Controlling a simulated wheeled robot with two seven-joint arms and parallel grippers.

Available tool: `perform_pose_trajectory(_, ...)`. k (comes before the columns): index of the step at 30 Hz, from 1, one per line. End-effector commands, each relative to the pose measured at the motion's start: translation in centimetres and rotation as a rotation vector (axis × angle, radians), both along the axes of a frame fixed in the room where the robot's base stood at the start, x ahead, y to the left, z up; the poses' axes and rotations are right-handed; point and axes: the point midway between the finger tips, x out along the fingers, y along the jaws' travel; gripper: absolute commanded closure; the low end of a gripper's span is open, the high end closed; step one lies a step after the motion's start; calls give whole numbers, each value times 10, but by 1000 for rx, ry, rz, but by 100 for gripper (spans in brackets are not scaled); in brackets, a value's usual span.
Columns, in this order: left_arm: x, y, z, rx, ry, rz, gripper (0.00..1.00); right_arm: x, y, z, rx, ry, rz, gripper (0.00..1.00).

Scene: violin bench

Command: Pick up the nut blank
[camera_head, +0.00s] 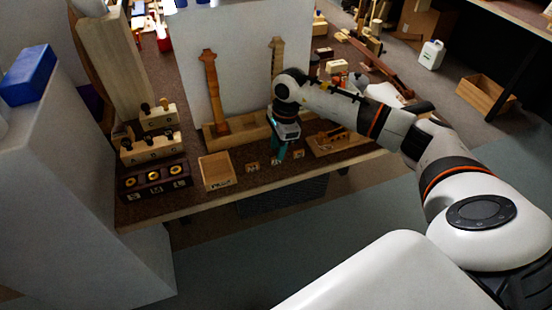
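My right gripper (280,153) is at the front of the wooden bench (190,207), pointing down among several small tan labelled pieces. One small piece (252,166) is left of it, one (275,161) is just below its tip, and one (299,154) is to its right. I cannot tell which of these, if any, is the nut blank, as their labels are too small to read. The fingers are small and dark in this view, so I cannot tell whether they are open or touching anything. My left gripper is not in view.
A shallow wooden box (216,171) stands left of the small pieces. Further left are a dark block with gold rings (155,181) and pale stepped racks (150,146). Violin necks (212,92) stand upright behind. A wooden tray (341,143) lies to the right, near my arm.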

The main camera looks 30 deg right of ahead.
Motion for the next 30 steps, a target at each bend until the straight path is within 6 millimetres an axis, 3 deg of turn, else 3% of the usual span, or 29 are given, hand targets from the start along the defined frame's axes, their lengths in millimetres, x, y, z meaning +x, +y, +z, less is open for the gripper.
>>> perform_pose_trajectory(6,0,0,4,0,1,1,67,-1,4,-27,1,1,0,65)
perform_pose_trajectory(14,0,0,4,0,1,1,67,-1,5,-30,1,-1,1,65)
perform_pose_trajectory(21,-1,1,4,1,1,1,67,-1,5,-29,1,-1,1,100)
perform_pose_trajectory(30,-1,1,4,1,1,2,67,-1,5,-29,1,-1,1,100)
